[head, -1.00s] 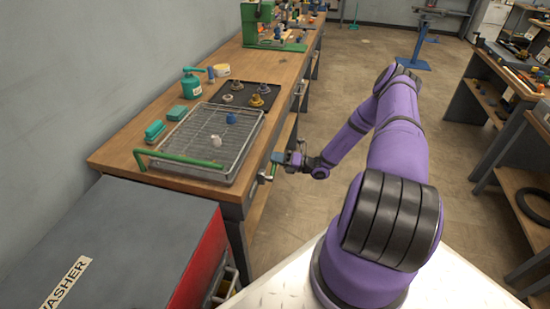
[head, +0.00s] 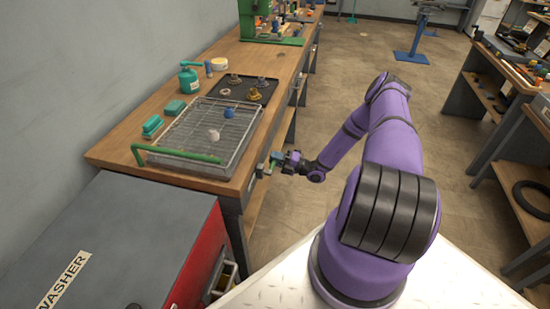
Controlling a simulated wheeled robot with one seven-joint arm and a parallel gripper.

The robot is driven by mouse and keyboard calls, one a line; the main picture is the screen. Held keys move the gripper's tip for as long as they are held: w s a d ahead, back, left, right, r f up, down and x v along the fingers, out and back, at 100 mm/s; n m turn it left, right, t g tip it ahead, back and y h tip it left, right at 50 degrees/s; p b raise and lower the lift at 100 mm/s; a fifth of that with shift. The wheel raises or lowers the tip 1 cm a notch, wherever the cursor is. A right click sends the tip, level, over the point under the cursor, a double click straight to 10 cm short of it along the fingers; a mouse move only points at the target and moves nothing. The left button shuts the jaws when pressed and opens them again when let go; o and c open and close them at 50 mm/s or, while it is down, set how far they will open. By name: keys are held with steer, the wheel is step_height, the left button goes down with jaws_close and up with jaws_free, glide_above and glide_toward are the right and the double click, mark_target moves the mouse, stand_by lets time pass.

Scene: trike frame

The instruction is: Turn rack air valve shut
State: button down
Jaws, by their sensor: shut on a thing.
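The rack air valve (head: 263,169) is a small metal fitting on the front edge of the wooden bench, near the wire rack's right corner. A short green lever (head: 271,166) shows beside it, small and partly hidden by the jaws. My gripper (head: 277,160) reaches in from the right and is shut on the lever, just off the bench edge. The jaw contact is too small to see closely. The lever's exact angle is hard to tell.
A wire rack tray (head: 190,150) with a green bar (head: 180,156) stands on the bench (head: 115,150), holding a white and a blue piece. A grey-and-red washer (head: 130,240) stands at the front left. Floor (head: 335,110) right of the bench is clear.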

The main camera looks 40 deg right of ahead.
stand_by(0.3)
steer(key=c, duration=1)
jaws_free()
steer(key=shift+c, duration=0.2)
steer(key=v, duration=1.1)
steer(key=shift+w, duration=0.1)
